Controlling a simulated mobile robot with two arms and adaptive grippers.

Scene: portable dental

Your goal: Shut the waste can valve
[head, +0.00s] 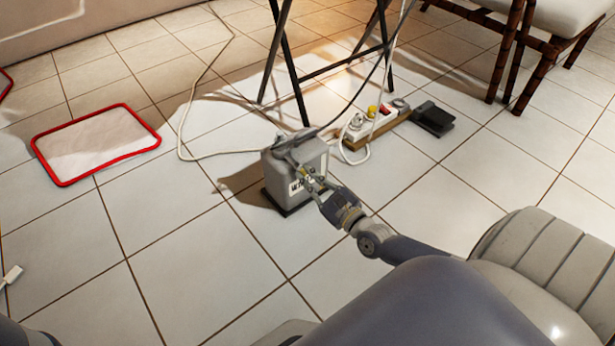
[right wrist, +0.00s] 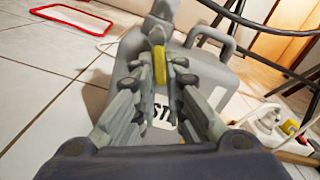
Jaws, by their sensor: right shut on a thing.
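The waste can (head: 318,160) is a grey, boxy can standing upright on a dark base on the tiled floor. It fills the middle of the right wrist view (right wrist: 228,75), with a handle at its top right and a white label partly hidden by my fingers. A grey valve with a yellow lever (right wrist: 159,66) sits at its top front. My right gripper (head: 293,162) reaches in from the lower right. In the right wrist view its fingers (right wrist: 157,75) flank the yellow lever and are shut on it.
A power strip (head: 378,127) with plugs lies right of the can, beside a black pedal (head: 433,118). Dark stand legs (head: 291,70) rise behind it, and cables cross there. A red-rimmed tray (head: 97,143) lies left. Floor tiles between tray and can are clear.

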